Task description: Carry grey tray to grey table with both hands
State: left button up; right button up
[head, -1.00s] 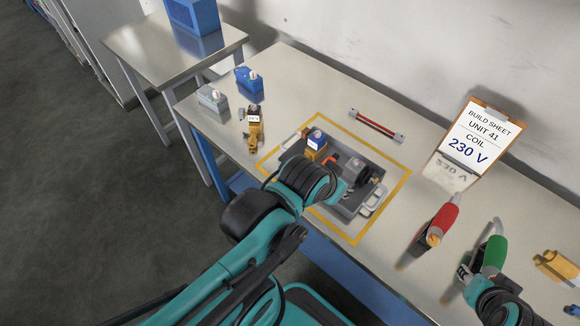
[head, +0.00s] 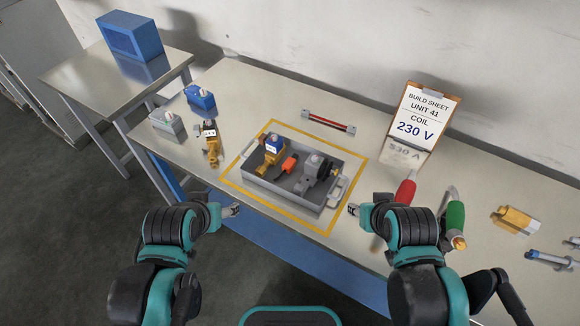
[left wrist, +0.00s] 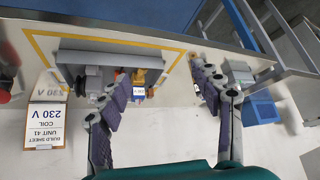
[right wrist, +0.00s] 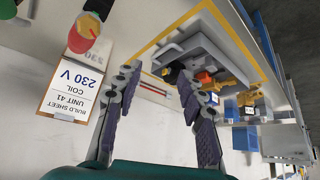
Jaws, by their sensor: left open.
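The grey tray (head: 282,195) sits on the workbench inside a yellow outline, with a handle at each end. It holds a yellow-and-blue part (head: 272,148), an orange-red piece (head: 289,164) and a dark grey part (head: 318,172). My left gripper (head: 232,210) is open and empty in front of the tray's left half, apart from it. My right gripper (head: 353,209) is open and empty near the tray's right front corner, apart from the handle. The tray also shows in the left wrist view (left wrist: 120,60) and the right wrist view (right wrist: 195,43). The grey table (head: 90,75) stands at the back left.
A blue box (head: 130,36) stands on the grey table. Several small parts lie left of the tray. A red bar (head: 328,122) and a build sheet (head: 420,115) are behind.

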aim_at(111, 75)
jog(key=i+j+z, duration=0.2)
jog(key=j+z, duration=0.15)
jog(key=i+j+z, duration=0.1)
jog(key=j+z, duration=0.2)
jog(key=j, duration=0.2)
jog(key=i+j+z, duration=0.1)
jog(key=j+z, duration=0.25)
jog(key=j, duration=0.15)
